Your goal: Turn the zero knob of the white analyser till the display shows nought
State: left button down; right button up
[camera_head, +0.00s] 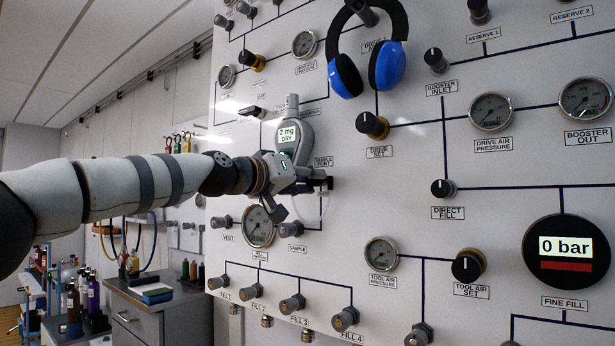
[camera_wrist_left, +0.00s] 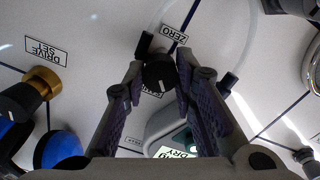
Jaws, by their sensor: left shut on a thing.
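The white-grey analyser (camera_head: 291,131) hangs on the panel with a small lit display (camera_head: 287,134) that reads "2 mg DRY". In the left wrist view part of its display (camera_wrist_left: 175,153) shows upside down. My left gripper (camera_head: 303,181) is just below it at the panel. In the left wrist view the fingers (camera_wrist_left: 160,72) are shut on a black knob (camera_wrist_left: 158,76) with a white index line. A "ZERO" label (camera_wrist_left: 174,34) is beside this knob. Another label is partly hidden behind the knob. My right gripper is not in view.
Blue headphones (camera_head: 389,68) hang on the panel above right. The brass-based drive set knob (camera_head: 372,125) is to the right of the analyser. A round gauge (camera_head: 258,226) is below my left gripper. A fine fill display (camera_head: 566,252) reads "0 bar".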

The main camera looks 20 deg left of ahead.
pick_arm(q)
jog(key=n, duration=0.4)
jog(key=shift+d+f+n, duration=0.1)
jog(key=shift+n, duration=0.2)
jog(key=shift+f+n+y, duration=0.1)
jog(key=shift+n+y, duration=0.2)
jog(key=shift+n, duration=2)
jog(key=c, duration=1.3)
grip_release()
jog(key=shift+t, duration=0.3)
jog(key=shift+s+a, duration=0.25)
jog(key=shift+s, duration=0.15)
jog(key=v, duration=1.1)
